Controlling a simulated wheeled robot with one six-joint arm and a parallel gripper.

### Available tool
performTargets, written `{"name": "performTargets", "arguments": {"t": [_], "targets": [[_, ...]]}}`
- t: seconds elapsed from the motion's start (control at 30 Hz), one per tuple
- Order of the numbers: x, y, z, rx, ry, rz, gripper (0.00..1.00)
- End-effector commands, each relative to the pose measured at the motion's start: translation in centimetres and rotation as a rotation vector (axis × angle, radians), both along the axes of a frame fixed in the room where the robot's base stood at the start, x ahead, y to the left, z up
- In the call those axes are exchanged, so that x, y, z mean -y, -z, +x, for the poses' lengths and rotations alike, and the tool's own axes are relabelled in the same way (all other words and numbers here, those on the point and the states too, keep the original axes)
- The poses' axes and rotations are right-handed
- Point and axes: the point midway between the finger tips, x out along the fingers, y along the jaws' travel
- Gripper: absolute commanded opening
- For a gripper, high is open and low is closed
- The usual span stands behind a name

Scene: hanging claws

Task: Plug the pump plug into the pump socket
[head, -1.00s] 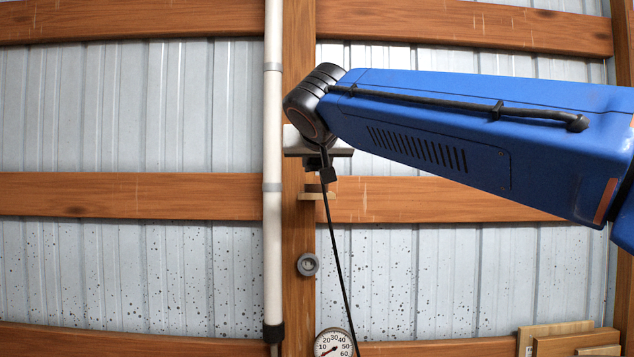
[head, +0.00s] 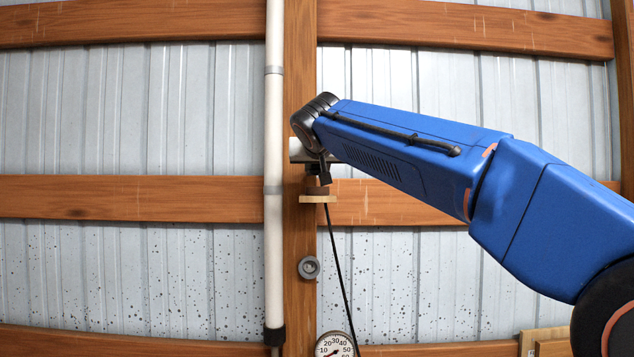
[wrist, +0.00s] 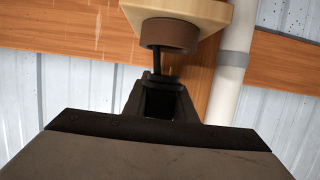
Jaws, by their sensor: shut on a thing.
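My gripper (head: 322,165) is on the wooden post, shut on the black pump plug (head: 325,177). A thin black cable hangs down from the plug. Just below is a brown round piece (head: 313,190) on a pale wooden block. In the wrist view, the brown piece (wrist: 168,34) lies just beyond my gripper (wrist: 160,82), with a dark stem between them; contact is unclear. A grey ring (head: 309,267) with a dark centre sits lower on the post. I cannot tell for certain which of these is the pump socket. The plug's front end is hidden.
A white vertical pipe (head: 274,130) runs close to the left of the post. A round dial gauge (head: 335,346) is at the bottom, beside the hanging cable. Wooden rails (head: 130,197) cross the corrugated metal wall. Wooden pieces (head: 540,342) stand at bottom right.

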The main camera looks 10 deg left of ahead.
Motion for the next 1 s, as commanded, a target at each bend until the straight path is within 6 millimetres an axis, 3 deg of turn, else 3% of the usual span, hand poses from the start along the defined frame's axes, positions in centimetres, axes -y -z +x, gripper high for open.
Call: {"name": "performTargets", "arguments": {"t": [0.4,0.87,0.9,0.93,1.0], "targets": [[0.0,3.1,0.1,0.0,0.0,-0.001,0.0],[0.0,3.5,0.1,0.001,0.0,-0.001,0.0],[0.0,3.5,0.1,0.001,0.0,0.0,0.34],[0.0,3.5,0.1,0.001,0.0,0.0,0.41],[0.0,3.5,0.1,0.001,0.0,0.0,0.43]]}}
